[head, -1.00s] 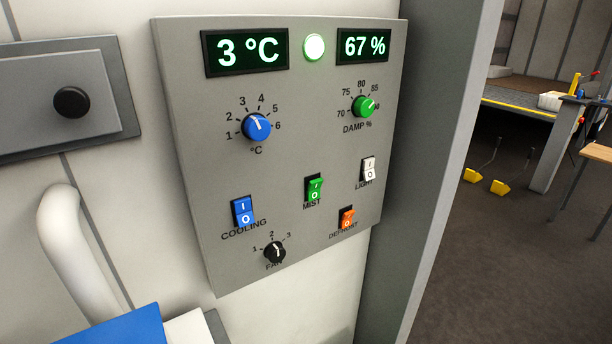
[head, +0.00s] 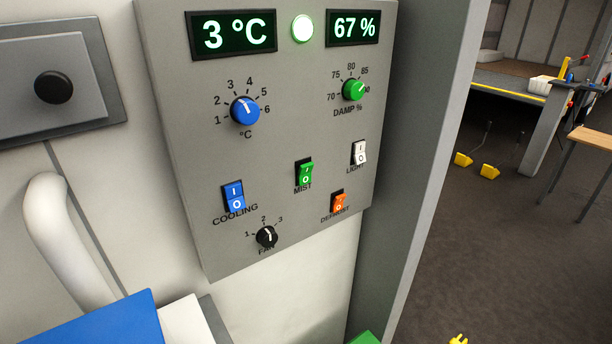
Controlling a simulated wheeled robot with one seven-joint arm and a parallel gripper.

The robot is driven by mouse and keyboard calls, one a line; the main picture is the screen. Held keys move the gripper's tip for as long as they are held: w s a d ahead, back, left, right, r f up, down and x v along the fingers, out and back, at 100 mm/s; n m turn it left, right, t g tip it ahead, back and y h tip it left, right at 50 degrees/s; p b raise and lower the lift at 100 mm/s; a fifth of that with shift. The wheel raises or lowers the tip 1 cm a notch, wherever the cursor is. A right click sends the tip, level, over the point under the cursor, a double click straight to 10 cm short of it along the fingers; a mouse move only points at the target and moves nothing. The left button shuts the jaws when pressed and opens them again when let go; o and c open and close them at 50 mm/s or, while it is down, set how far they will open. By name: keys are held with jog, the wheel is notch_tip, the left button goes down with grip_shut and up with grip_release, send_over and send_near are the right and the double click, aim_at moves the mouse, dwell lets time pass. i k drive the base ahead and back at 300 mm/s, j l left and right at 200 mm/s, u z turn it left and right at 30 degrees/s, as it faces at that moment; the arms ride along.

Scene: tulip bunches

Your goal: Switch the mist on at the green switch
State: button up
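The green switch (head: 304,173) labelled MIST sits on the grey control panel (head: 272,140), below and between the blue and green knobs. It is a rocker with I at the top and O at the bottom. I cannot tell for sure which half is pressed in. The damp display (head: 355,27) reads 67 % and the temperature display (head: 233,34) reads 3 °C. The round lamp (head: 302,28) between them is lit green-white. My gripper is not in view.
Near the green switch are the blue cooling switch (head: 234,196), white light switch (head: 359,153), orange defrost switch (head: 338,202) and black fan knob (head: 266,237). A white curved handle (head: 50,225) stands left of the panel. Dark floor (head: 470,250) lies open at right.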

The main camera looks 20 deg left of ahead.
aim_at(304, 176)
jog(key=u, duration=2.2)
jog(key=k+l, duration=0.1)
jog(key=l, duration=1.15)
jog(key=k, duration=0.05)
